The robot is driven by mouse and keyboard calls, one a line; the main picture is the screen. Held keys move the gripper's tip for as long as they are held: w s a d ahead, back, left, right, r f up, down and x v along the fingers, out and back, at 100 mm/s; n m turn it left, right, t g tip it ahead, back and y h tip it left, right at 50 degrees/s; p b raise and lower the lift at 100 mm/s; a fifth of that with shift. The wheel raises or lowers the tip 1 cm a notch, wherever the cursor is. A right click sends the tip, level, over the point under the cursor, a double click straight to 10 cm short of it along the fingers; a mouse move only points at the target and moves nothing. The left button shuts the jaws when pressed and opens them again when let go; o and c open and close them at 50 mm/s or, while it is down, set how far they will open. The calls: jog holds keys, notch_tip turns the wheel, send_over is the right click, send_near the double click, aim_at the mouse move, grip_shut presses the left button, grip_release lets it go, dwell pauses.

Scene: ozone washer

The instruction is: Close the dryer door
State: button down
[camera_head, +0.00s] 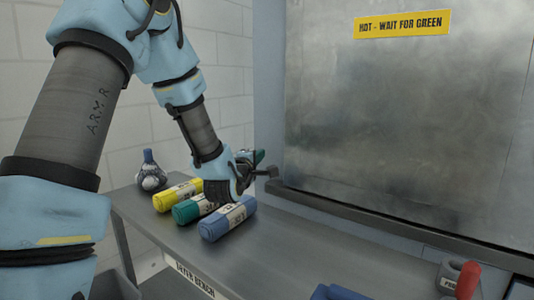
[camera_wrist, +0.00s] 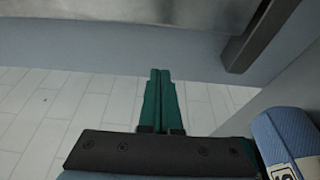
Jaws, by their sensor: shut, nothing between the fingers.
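A large grey metal panel (camera_head: 405,110) fills the right of the head view, with a yellow sign reading "HOT - WAIT FOR GREEN" (camera_head: 401,23). It looks like the dryer front or door; I cannot tell which, nor whether it is open. A dark rail (camera_head: 400,229) runs along its lower edge and also shows in the wrist view (camera_wrist: 258,42). My gripper (camera_head: 260,156) is just left of the panel's lower left corner, above the bench. Its green fingers (camera_wrist: 159,73) are together and empty in the wrist view. I cannot tell whether they touch the panel.
Yellow (camera_head: 177,194), green (camera_head: 193,208) and blue (camera_head: 228,219) rolls lie on the steel bench (camera_head: 300,262) below my gripper. A dark blue bottle-like object (camera_head: 150,171) stands behind them. A red-handled item (camera_head: 467,280) is at front right. The middle bench is clear.

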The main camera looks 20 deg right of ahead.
jog(key=w+d+p, duration=0.1)
jog(key=d, duration=0.1)
jog(key=w+d+p, duration=0.1)
jog(key=d+p, duration=0.1)
jog(key=w+d+p, duration=0.1)
jog(key=w+d, duration=0.1)
jog(key=d, duration=0.1)
jog(key=shift+d+r, duration=0.1)
jog(key=shift+r, duration=0.05)
jog(key=shift+s+d+f+p, duration=0.2)
jog(key=shift+s+d+p, duration=0.05)
jog(key=shift+s+p, duration=0.3)
jog(key=shift+s+d, duration=0.1)
jog(key=shift+d, duration=0.05)
